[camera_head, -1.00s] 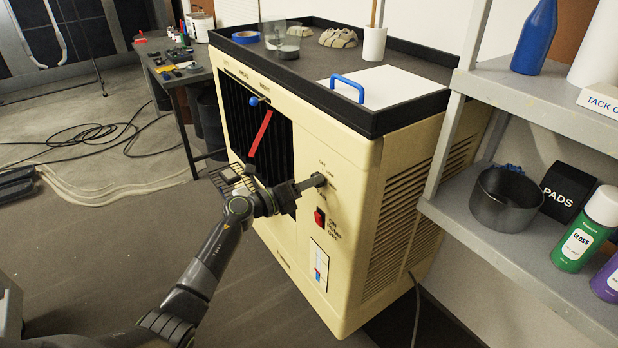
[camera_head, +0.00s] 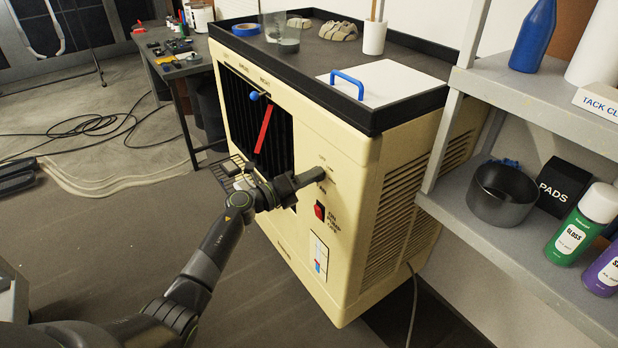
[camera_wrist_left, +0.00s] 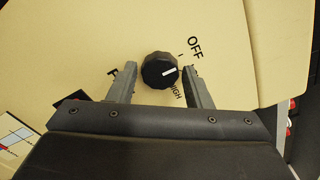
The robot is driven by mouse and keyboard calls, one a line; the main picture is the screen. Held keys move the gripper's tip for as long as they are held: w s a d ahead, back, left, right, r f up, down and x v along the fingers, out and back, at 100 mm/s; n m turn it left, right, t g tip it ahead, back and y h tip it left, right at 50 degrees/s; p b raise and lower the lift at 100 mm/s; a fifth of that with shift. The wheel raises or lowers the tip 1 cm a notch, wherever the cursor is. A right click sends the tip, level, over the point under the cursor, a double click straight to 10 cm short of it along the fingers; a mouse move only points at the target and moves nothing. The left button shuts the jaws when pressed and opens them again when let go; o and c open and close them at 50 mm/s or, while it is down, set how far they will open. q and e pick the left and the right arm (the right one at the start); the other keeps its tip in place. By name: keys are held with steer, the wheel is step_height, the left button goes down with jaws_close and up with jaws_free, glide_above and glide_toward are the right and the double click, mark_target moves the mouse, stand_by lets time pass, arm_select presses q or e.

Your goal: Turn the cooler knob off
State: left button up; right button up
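The cooler is a cream box (camera_head: 350,200) with a dark top and a black front grille. Its knob (camera_wrist_left: 160,70) is black and round with a white pointer line, seen in the left wrist view. The pointer aims right, a little below the OFF label (camera_wrist_left: 195,47); a HIGH label is below it. My left gripper (camera_head: 312,178) is at the cooler's front panel and hides most of the knob in the head view. In the left wrist view its fingers (camera_wrist_left: 157,80) are open, one on each side of the knob, with visible gaps. My right gripper is not in view.
A red switch (camera_head: 320,211) is just below the gripper on the panel. A red strip (camera_head: 264,130) hangs at the grille. A grey shelf (camera_head: 480,205) with a pot (camera_head: 503,195) and spray cans stands close at right. Open floor lies to the left.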

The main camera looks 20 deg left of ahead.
arm_select(q)
steer(key=shift+o, duration=1.2)
steer(key=shift+a, duration=0.1)
steer(key=b+v, duration=0.1)
steer(key=v, duration=1.6)
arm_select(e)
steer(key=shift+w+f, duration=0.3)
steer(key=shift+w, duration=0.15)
arm_select(q)
steer(key=shift+s, duration=0.15)
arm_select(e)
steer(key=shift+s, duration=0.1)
